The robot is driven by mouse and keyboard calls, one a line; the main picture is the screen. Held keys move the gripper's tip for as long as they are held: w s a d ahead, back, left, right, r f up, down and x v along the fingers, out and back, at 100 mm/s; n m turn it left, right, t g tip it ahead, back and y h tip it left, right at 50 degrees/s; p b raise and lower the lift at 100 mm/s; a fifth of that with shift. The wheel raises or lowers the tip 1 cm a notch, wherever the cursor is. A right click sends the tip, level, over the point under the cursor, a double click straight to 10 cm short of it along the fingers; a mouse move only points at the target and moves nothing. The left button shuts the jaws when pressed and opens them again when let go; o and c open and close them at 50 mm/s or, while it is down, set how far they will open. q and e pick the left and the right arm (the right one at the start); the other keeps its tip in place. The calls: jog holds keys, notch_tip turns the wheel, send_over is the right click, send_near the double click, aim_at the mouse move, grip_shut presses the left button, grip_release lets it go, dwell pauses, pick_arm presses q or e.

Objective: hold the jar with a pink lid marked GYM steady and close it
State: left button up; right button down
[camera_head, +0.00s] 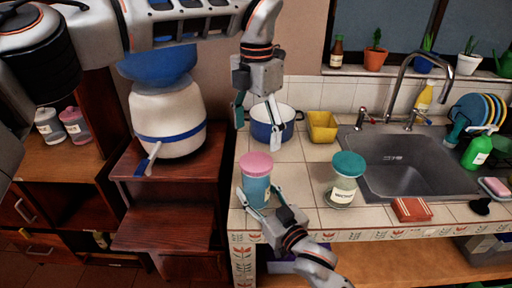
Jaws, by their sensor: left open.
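The jar with a pink lid (257,189) stands on the tiled counter near its left front edge. Its contents look blue. Its pink lid (256,165) rests on top; I cannot tell how tightly it sits. The label is mostly hidden, so I cannot read it. My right gripper (256,188) reaches in from the front, with one finger against each side of the jar body. My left gripper (257,119) hangs above the lid in the picture, open and empty, fingers pointing down, apart from the lid.
A teal-lidded jar (344,180) stands to the right. A blue-and-white pot (272,132) and a yellow container (322,127) stand behind. The sink (400,170) and a red-brown packet (412,209) lie further right. Counter between the jars is clear.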

pick_arm(q)
jog(key=shift+r, duration=2.15)
pick_arm(e)
jog(key=c, duration=0.8)
grip_release()
jog(key=v, duration=1.2)
